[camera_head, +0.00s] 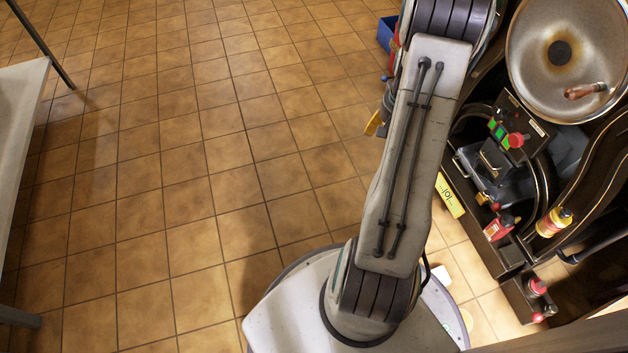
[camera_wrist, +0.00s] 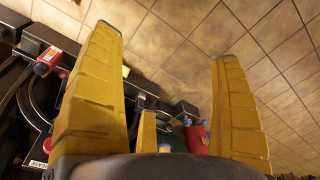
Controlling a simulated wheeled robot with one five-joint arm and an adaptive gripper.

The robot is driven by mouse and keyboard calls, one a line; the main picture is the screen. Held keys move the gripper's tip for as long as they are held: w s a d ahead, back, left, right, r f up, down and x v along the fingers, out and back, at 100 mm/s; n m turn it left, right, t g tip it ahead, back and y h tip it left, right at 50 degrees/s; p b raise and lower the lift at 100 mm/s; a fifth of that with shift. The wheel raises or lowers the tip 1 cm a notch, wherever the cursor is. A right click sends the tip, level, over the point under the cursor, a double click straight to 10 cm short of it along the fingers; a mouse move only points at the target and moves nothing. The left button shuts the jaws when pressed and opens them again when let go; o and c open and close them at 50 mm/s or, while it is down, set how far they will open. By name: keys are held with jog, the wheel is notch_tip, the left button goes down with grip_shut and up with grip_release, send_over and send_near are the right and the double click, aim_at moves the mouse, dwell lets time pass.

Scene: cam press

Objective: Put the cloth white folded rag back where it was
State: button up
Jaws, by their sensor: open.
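In the head view only a small yellow part of the gripper (camera_head: 373,124) shows, left of my arm; the rest is hidden behind the arm. I see no clearly recognisable white folded rag. A small white thing (camera_head: 441,274) lies on the pale floor at the right edge of my base; I cannot tell whether it is the rag.
A dark press machine (camera_head: 494,165) with a red button fills the right side. A red bottle (camera_head: 499,227) and a yellow bottle (camera_head: 554,222) stand on it. A blue bin (camera_head: 387,34) is partly hidden behind my arm. A pale table (camera_head: 22,110) stands left. The tiled floor between is clear.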

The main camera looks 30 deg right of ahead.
jog(key=a+r+n+t, duration=0.1)
jog(key=a+r+n, duration=0.2)
jog(key=a+r, duration=0.4)
jog(key=a+r+n, duration=0.2)
jog(key=a+r, duration=0.3)
jog(key=a, duration=0.5)
jog(key=s+a+r+n, duration=0.4)
jog(key=s+a, duration=0.6)
jog(key=a, duration=0.3)
jog(key=shift+r+n+t+y, duration=0.2)
jog(key=shift+n+t+y, duration=0.15)
jog(key=shift+n, duration=0.45)
jog(key=shift+w, duration=0.1)
